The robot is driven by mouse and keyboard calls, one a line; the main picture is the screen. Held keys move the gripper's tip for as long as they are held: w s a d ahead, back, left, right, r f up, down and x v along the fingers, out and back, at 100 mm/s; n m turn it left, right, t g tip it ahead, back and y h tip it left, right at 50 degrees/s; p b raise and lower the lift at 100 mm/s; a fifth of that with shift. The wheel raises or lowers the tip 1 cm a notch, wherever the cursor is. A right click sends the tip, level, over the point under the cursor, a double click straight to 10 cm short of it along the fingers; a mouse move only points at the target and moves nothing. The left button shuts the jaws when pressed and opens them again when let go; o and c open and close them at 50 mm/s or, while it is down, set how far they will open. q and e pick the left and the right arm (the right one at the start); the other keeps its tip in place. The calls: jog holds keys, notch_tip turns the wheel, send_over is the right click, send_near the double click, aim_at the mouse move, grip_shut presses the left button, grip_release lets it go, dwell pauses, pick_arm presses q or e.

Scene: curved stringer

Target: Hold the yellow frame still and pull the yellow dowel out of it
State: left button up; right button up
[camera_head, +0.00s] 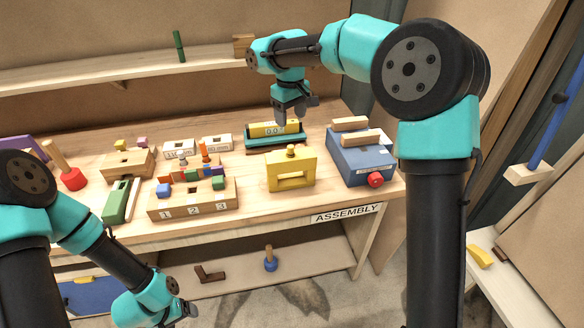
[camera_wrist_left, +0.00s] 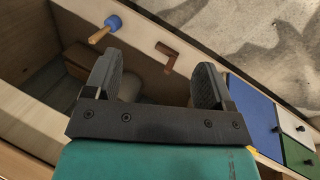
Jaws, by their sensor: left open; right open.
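The yellow frame (camera_head: 290,181) stands upright on the workbench, right of the middle in the head view, near the front edge. The yellow dowel (camera_head: 291,151) shows as a small knob at the top of the frame. My right gripper (camera_head: 292,115) is open and empty, above and behind the frame, in front of the teal tray. My left gripper (camera_head: 190,310) is low in front of the bench, well left of and below the frame. In the left wrist view its fingers (camera_wrist_left: 155,85) are wide apart with nothing held between them.
A blue box (camera_head: 358,158) with wooden blocks on top and a red knob stands right of the frame. The teal tray (camera_head: 262,142) lies behind it. A numbered block (camera_head: 195,203) with coloured pieces is to the left. A blue-headed mallet (camera_head: 270,260) is on the lower shelf.

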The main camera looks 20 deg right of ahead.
pick_arm(q)
jog(key=w+a+r+m+t, duration=0.2)
jog(key=w+a+r+t, duration=0.1)
jog(key=w+r, duration=1.1)
jog(key=w+r+t, duration=0.1)
jog(key=w+r, duration=0.2)
jog(key=r, duration=0.4)
jog(key=w+d+r+t+h, duration=0.1)
jog(key=w+r, duration=0.2)
jog(key=r, duration=0.5)
jog(key=w+r+t, duration=0.1)
jog(key=w+r, duration=0.2)
jog(key=r, duration=0.4)
jog(key=w+d+f+n+g+h, duration=0.2)
jog(key=d+n, duration=0.4)
jog(key=d, duration=0.5)
jog(key=w+d+f+n+g+h, duration=0.2)
jog(key=d+f+n, duration=0.3)
jog(key=d, duration=0.6)
jog(key=w+d+f+n+g+h, duration=0.2)
jog(key=d+n, duration=0.4)
jog(key=d, duration=0.5)
jog(key=shift+f+n+g+h, duration=0.45)
jog(key=shift+f+h, duration=0.25)
jog(key=shift+f, duration=0.25)
jog(key=shift+d+f, duration=0.1)
jog(key=shift+d, duration=0.3)
